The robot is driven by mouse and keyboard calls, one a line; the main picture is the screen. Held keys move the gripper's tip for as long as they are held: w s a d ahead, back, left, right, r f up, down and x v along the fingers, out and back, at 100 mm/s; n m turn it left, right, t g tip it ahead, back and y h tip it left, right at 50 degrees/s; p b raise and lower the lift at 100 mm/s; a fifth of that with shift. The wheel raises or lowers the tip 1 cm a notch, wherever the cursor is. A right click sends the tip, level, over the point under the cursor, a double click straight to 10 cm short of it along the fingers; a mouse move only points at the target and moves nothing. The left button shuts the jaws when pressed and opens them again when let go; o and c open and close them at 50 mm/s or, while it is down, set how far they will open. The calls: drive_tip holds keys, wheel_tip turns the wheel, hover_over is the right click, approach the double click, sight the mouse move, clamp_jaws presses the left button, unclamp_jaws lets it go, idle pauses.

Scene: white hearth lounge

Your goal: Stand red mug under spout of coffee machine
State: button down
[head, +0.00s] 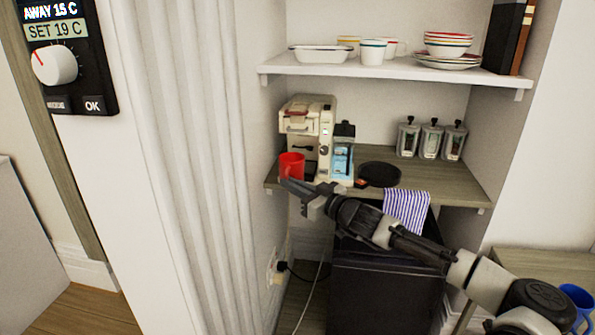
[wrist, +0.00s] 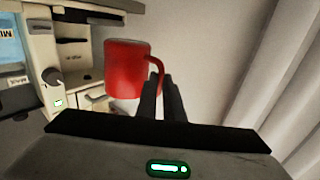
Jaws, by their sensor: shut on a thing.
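The red mug (head: 291,165) is at the left front of the coffee machine (head: 308,130), near the left end of the wooden shelf. In the wrist view the red mug (wrist: 126,70) looks upright, with its handle toward me. My gripper (head: 287,183) is shut on the handle, and the dark fingers (wrist: 162,98) reach it from the front. The cream coffee machine (wrist: 72,50) stands left of the mug in the wrist view. The spout is not clear in either view. I cannot tell whether the mug touches the shelf or the machine.
A black round plate (head: 379,174) lies right of the machine. Several glass jars (head: 430,140) stand behind it. A striped cloth (head: 406,210) hangs over the shelf edge. The upper shelf (head: 390,70) holds crockery. A fluted white wall (head: 190,150) is close on the left.

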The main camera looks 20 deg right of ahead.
drive_tip(key=w+d, duration=0.2)
drive_tip(key=w, duration=0.1)
drive_tip(key=w+d, duration=0.2)
drive_tip(key=w, duration=0.1)
drive_tip(key=w+d, duration=0.2)
drive_tip(key=w, duration=0.2)
drive_tip(key=shift+w+d+r, duration=0.1)
drive_tip(key=shift+d, duration=0.25)
drive_tip(key=shift+w+d+f+b, duration=0.15)
drive_tip(key=shift+w+d+f, duration=0.2)
drive_tip(key=shift+w, duration=0.25)
drive_tip(key=shift+w+d+f+b, duration=0.2)
drive_tip(key=shift+w+d, duration=0.25)
drive_tip(key=shift+w, duration=0.15)
drive_tip(key=shift+f, duration=0.25)
drive_tip(key=shift+s+f, duration=0.1)
drive_tip(key=c, duration=1.9)
unclamp_jaws()
drive_tip(key=p+v, duration=0.1)
drive_tip(key=v, duration=1.1)
